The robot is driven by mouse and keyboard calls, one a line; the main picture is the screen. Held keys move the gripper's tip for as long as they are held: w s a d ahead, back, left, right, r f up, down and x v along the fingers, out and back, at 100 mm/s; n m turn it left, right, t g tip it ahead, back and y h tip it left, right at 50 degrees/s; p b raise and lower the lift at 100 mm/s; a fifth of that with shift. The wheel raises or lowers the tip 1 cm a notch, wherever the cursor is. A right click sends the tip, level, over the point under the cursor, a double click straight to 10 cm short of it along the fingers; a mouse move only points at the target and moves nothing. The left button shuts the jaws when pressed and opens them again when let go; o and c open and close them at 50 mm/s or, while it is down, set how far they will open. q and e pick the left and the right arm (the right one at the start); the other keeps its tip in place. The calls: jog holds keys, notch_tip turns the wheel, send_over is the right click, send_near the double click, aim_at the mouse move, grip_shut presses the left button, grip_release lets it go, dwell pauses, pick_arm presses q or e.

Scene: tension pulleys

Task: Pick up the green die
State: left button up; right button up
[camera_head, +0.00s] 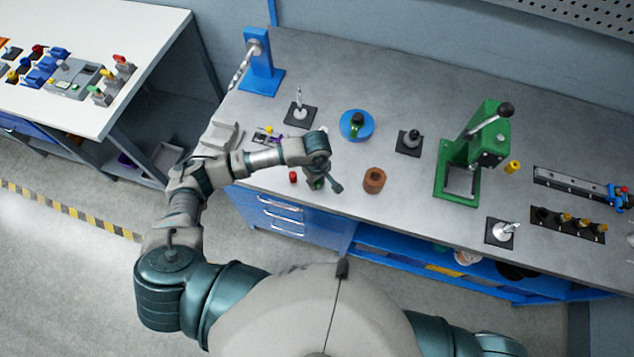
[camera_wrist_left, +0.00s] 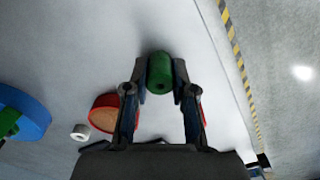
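The green die shows in the left wrist view as a dark green cylinder (camera_wrist_left: 160,70) with a small hole in its near end. It sits between the fingertips of my left gripper (camera_wrist_left: 162,78), with one finger close on each side. I cannot make out a clear gap, nor whether the fingers press on it. In the head view, my left gripper (camera_head: 324,184) points down near the table's front edge. Only a small green part of the die (camera_head: 317,184) shows beneath it; the rest is hidden. My right gripper is out of view.
A brown ring (camera_head: 374,180) stands right of the gripper and a small red piece (camera_head: 293,177) left of it. Behind are a blue disc (camera_head: 345,132) and a black-based post (camera_head: 408,142). A green press (camera_head: 459,165) stands farther right.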

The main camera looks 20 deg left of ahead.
pick_arm(q)
jog(key=shift+r, duration=0.1)
grip_shut()
jog(key=shift+r+b, duration=0.3)
jog(key=shift+r, duration=0.35)
jog(key=shift+s+d+r+b, duration=0.15)
jog(key=shift+r+b, duration=0.3)
jog(key=shift+r, duration=0.55)
jog(key=s+d+r+b, duration=0.1)
jog(key=s+d+b, duration=0.1)
jog(key=s, duration=1.3)
jog(key=shift+s+d+r+b, duration=0.25)
jog(key=shift+d+b, duration=0.1)
jog(key=shift+b, duration=0.25)
